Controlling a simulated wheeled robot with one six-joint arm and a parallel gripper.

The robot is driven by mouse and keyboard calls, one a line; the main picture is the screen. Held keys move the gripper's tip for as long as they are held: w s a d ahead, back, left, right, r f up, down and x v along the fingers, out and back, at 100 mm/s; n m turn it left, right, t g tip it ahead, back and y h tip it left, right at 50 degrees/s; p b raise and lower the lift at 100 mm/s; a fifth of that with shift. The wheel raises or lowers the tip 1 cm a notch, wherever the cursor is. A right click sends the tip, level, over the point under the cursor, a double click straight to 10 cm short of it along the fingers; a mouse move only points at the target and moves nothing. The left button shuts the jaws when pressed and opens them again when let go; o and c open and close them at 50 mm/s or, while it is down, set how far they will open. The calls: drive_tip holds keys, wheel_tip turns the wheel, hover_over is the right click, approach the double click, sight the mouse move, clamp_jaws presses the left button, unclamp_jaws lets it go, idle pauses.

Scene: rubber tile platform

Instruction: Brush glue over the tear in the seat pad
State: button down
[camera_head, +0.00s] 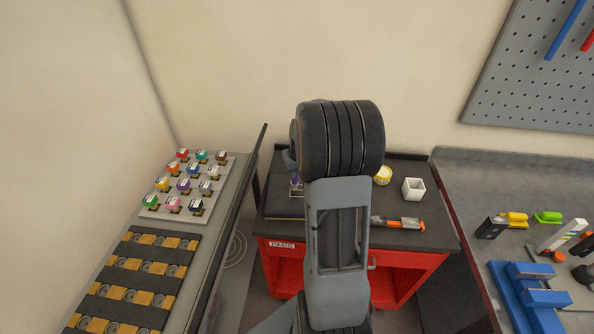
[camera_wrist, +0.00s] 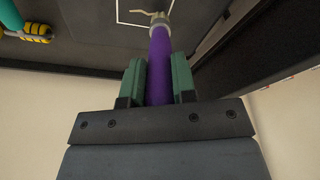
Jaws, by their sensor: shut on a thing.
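My gripper (camera_wrist: 159,82) is shut on the purple handle of a brush (camera_wrist: 160,55). The brush has a pale metal collar and light, splayed bristles at the top of the wrist view. The bristle tip is beside a thin white square outline (camera_wrist: 118,14) on a dark surface; I cannot tell whether they touch. In the head view the purple handle (camera_head: 296,181) shows left of my arm, which hides most of the gripper. A yellow pot (camera_head: 383,175) stands on the red cart's top.
The red cart (camera_head: 280,258) has a dark top. A white square cup (camera_head: 414,188) and an orange-handled tool (camera_head: 405,223) are on its right part. A bench with coloured knobs (camera_head: 172,203) stands left. A grey bench with a blue fixture (camera_head: 530,290) stands right.

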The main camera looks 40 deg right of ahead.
drive_tip(key=shift+f+b, duration=0.45)
drive_tip(key=shift+f, duration=0.05)
idle(0.3)
drive_tip(key=shift+b, duration=0.35)
idle(2.1)
drive_tip(key=shift+s+d, duration=0.1)
drive_tip(key=shift+s+d, duration=0.75)
drive_tip(key=shift+d, duration=0.1)
drive_tip(key=shift+d+b, duration=0.1)
drive_tip(key=shift+b, duration=0.2)
drive_tip(key=shift+s+d, duration=0.75)
drive_tip(key=shift+d, duration=0.15)
drive_tip(key=shift+w+a, duration=0.1)
drive_tip(key=shift+w+a, duration=0.7)
drive_tip(key=shift+a, duration=0.2)
drive_tip(key=shift+w, duration=0.1)
